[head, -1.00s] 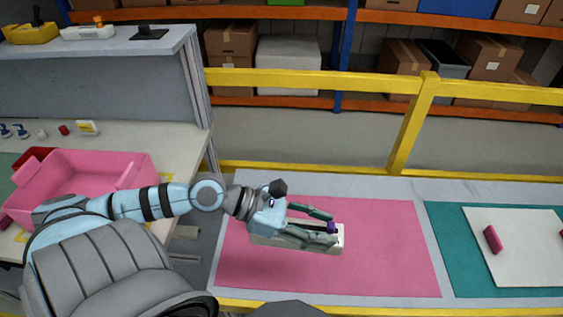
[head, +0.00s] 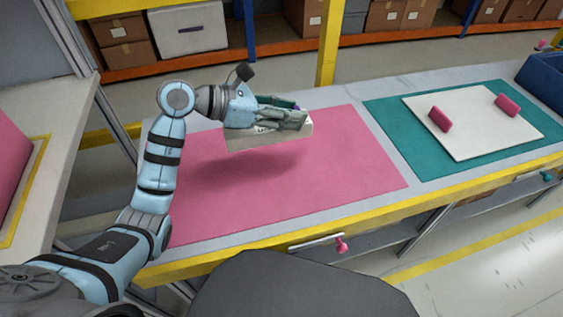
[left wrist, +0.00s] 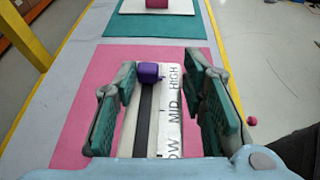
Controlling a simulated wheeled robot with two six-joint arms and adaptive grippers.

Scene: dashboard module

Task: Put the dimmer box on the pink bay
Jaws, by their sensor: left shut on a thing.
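The dimmer box is a pale, long box (head: 265,136) with a dark slot, a purple slider knob (left wrist: 148,72) and the words LOW, MID, HIGH on top. My left gripper (head: 298,115) is shut on it, with one finger along each long side in the left wrist view. The pink bay (head: 330,170) is a flat pink mat on the grey bench. The box hangs over the back part of the mat, with a shadow below it. The fingers hide much of its top in the head view. My right gripper is not in view.
A teal mat (head: 383,110) with a white board (head: 475,135) and two pink blocks lies to the right. A yellow post (head: 327,45) stands behind the bench. A blue bin (head: 545,80) is at the far right. The front of the pink mat is clear.

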